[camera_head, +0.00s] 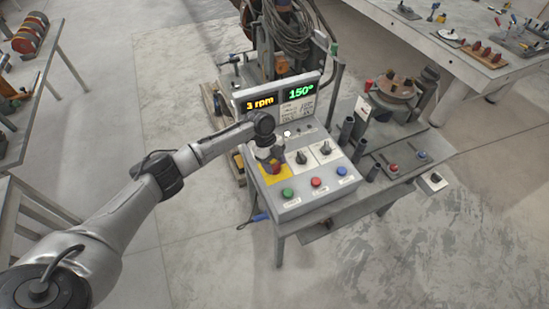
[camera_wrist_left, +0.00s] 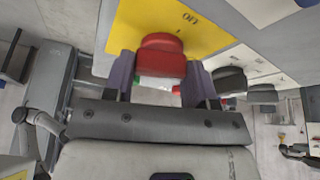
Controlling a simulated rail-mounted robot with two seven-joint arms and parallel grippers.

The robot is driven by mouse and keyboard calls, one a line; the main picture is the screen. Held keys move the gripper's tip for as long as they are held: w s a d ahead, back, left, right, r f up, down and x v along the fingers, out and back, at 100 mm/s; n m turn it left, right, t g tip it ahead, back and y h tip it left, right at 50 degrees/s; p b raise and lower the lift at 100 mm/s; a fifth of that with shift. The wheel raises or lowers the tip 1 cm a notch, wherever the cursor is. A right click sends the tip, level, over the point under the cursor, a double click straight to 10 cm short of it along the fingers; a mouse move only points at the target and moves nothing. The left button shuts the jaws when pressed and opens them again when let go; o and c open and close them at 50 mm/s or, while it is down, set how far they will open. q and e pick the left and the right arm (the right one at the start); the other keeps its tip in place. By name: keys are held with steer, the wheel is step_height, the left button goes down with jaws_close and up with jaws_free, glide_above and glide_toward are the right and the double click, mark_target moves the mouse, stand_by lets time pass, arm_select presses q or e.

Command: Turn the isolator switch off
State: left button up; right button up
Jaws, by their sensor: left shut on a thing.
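The isolator switch is a red knob (camera_head: 276,167) on a yellow plate (camera_head: 271,177) at the left of the grey control box. In the left wrist view the red knob (camera_wrist_left: 161,55) sits between the two purple-grey fingers of my left gripper (camera_wrist_left: 161,70), which is shut on it. The yellow plate (camera_wrist_left: 140,22) carries an "OFF" label beyond the knob. In the head view my left gripper (camera_head: 270,157) comes down over the switch and hides part of it. The knob's exact pointing direction is hard to read. My right gripper is not in view.
Two black selector knobs (camera_head: 301,157) sit right of the switch. Green (camera_head: 287,194), red (camera_head: 316,183) and blue (camera_head: 342,171) buttons line the front. The display (camera_head: 277,100) behind reads "3 rpm" and "150°". A turntable (camera_head: 397,87) stands at the right. Open floor lies in front.

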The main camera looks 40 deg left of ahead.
arm_select(q)
steer(key=n+t+p, duration=0.1)
steer(key=n+p, duration=0.2)
steer(key=n+t+y+p, duration=0.1)
steer(key=n+p, duration=0.3)
steer(key=n+t+p, duration=0.1)
steer(key=n+p, duration=0.3)
steer(key=shift+s+d+r+t+y, duration=0.1)
steer(key=shift+s+r+t+y, duration=0.1)
steer(key=shift+r+t+y, duration=0.15)
steer(key=n+p, duration=0.2)
steer(key=shift+f+n+t+y, duration=0.2)
steer(key=shift+n+t+y, duration=0.1)
steer(key=shift+t+y, duration=0.05)
steer(key=shift+n+p, duration=0.3)
steer(key=shift+p, duration=0.1)
steer(key=shift+f, duration=0.1)
steer(key=o, duration=0.9)
steer(key=p+v, duration=0.1)
steer(key=v, duration=1.2)
steer(key=shift+s+d+r, duration=0.1)
steer(key=shift+s+r, duration=0.1)
steer(key=shift+r, duration=0.15)
